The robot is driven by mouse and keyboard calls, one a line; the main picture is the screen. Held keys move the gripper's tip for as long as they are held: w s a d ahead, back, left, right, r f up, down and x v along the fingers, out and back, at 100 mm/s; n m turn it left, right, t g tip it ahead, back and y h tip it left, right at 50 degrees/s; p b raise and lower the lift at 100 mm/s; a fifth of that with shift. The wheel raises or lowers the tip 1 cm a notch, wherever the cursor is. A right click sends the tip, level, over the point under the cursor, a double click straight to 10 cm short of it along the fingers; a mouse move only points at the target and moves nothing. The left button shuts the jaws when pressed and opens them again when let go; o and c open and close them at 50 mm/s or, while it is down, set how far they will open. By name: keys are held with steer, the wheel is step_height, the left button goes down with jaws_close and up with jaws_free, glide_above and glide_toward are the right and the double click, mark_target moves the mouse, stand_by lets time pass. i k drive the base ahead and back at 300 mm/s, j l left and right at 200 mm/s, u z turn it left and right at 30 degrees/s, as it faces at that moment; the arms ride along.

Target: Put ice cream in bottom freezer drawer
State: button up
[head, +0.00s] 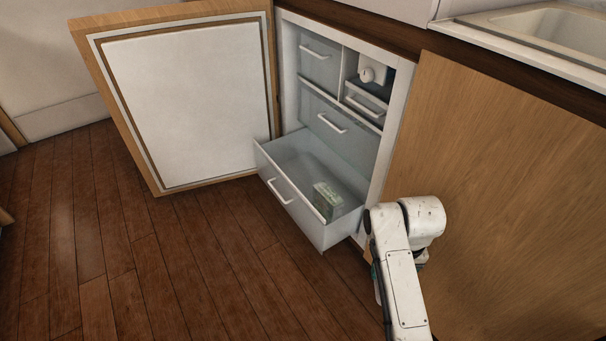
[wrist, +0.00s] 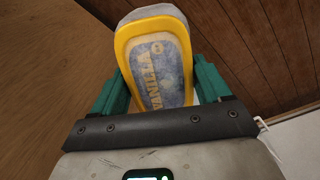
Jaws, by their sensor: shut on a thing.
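My gripper (wrist: 160,80) is shut on the ice cream (wrist: 158,70), a yellow-rimmed tub with a grey-blue lid lettered "VANILLA". The tub sits between the two green fingers in the wrist view. In the head view the tub is hidden and my gripper is mostly hidden behind my arm, right of the freezer. The bottom freezer drawer (head: 283,211) is pulled out, with a white handle on its front.
The freezer door (head: 190,105) stands wide open to the left. A wooden cabinet panel (head: 500,190) is on the right, below a sink (head: 550,28). The wooden floor (head: 190,260) in front is clear.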

mark_target(297, 181)
steer(key=i+j, duration=0.35)
steer(key=i, duration=0.15)
steer(key=i+j, duration=0.7)
steer(key=i, duration=0.25)
